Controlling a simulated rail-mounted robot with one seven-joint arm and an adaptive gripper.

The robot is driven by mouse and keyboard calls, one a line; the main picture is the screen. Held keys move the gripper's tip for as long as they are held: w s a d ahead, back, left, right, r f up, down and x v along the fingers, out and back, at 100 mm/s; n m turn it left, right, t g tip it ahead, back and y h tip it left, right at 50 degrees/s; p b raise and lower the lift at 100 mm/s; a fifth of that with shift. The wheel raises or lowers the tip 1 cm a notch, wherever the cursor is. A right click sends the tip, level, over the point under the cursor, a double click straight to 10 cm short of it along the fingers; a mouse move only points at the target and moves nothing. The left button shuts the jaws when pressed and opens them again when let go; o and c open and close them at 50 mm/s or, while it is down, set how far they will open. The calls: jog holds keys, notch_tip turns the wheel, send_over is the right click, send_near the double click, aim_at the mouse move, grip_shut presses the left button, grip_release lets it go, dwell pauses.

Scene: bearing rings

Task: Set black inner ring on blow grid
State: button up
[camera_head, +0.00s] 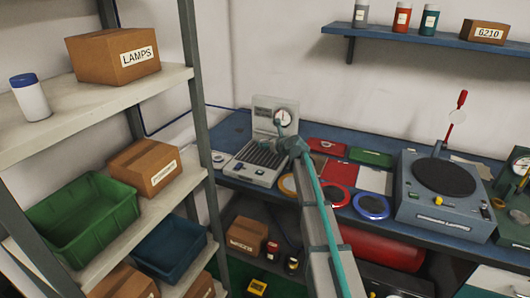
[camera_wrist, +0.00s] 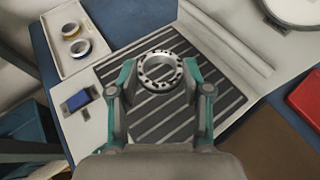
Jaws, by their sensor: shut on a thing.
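In the wrist view, my gripper (camera_wrist: 159,75) is shut on a ring (camera_wrist: 147,82), one teal finger on each side. The ring looks pale metallic with dark spots around its rim, and its open centre faces the camera. Behind it lies the blow grid (camera_wrist: 166,128), a dark plate with light slanting slats. The grid also shows in the head view (camera_head: 261,156), on a pale unit with a round gauge. There my gripper (camera_head: 282,128) is near the grid's back right, below the gauge; the ring cannot be made out. I cannot tell whether the ring touches the grid.
A white tray (camera_wrist: 97,18) with two small rings lies left of the grid, beside a blue button (camera_wrist: 78,101). The gauge (camera_head: 283,117) stands behind. Red trays (camera_head: 326,147), coloured rings and a turntable machine (camera_head: 443,192) fill the bench to the right. Shelving stands left.

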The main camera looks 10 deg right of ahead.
aim_at(265, 156)
jog(key=shift+w+a+f, duration=0.2)
jog(key=shift+w+f, duration=0.7)
jog(key=shift+f, duration=0.15)
jog(key=shift+w+f, duration=0.2)
jog(key=shift+f, duration=1.55)
jog(key=shift+f, duration=0.15)
jog(key=o, duration=1.2)
jog(key=shift+r, duration=0.25)
jog(key=v, duration=1.2)
jog(key=shift+f, duration=0.1)
